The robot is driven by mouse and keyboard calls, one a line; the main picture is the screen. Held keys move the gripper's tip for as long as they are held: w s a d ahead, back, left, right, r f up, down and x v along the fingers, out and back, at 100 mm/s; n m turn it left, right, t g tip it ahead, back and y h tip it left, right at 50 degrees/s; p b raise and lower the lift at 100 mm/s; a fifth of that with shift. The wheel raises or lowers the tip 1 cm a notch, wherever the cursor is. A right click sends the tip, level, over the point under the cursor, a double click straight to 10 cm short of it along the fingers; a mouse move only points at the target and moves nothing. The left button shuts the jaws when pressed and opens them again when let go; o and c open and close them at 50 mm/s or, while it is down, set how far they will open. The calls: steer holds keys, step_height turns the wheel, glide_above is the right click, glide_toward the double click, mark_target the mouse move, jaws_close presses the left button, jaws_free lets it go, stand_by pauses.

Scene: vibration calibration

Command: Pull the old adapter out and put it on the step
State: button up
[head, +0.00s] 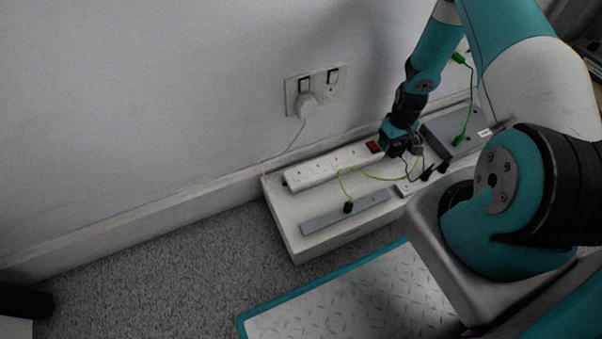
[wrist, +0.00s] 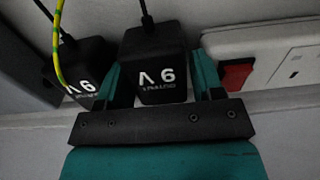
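A black adapter (wrist: 160,72) with a cord from its top stands between my gripper's teal fingers (wrist: 163,85) in the wrist view. Its "6 V" label reads upside down. The fingers flank it closely, but whether they press on it is unclear. A second black adapter (wrist: 80,75) with similar lettering sits just left, outside the fingers, a yellow-green cord in front. In the head view my gripper (head: 408,145) is low at the right end of the white power strip (head: 335,166). The strip lies on a low white step (head: 283,213). The adapters' undersides are hidden.
A red switch (wrist: 236,76) on the strip is close beside the right finger. A grey bar (head: 345,212) and loose cords lie on the step. A grey box (head: 445,128) with a green cable is at right. A wall socket (head: 316,88) holds a white plug.

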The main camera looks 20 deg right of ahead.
steer(key=shift+o, duration=1)
steer(key=shift+a, duration=0.1)
steer(key=shift+a, duration=0.1)
steer(key=shift+r+p, duration=1.2)
steer(key=shift+r, duration=0.15)
steer(key=shift+r+p, duration=1.05)
steer(key=shift+r, duration=0.15)
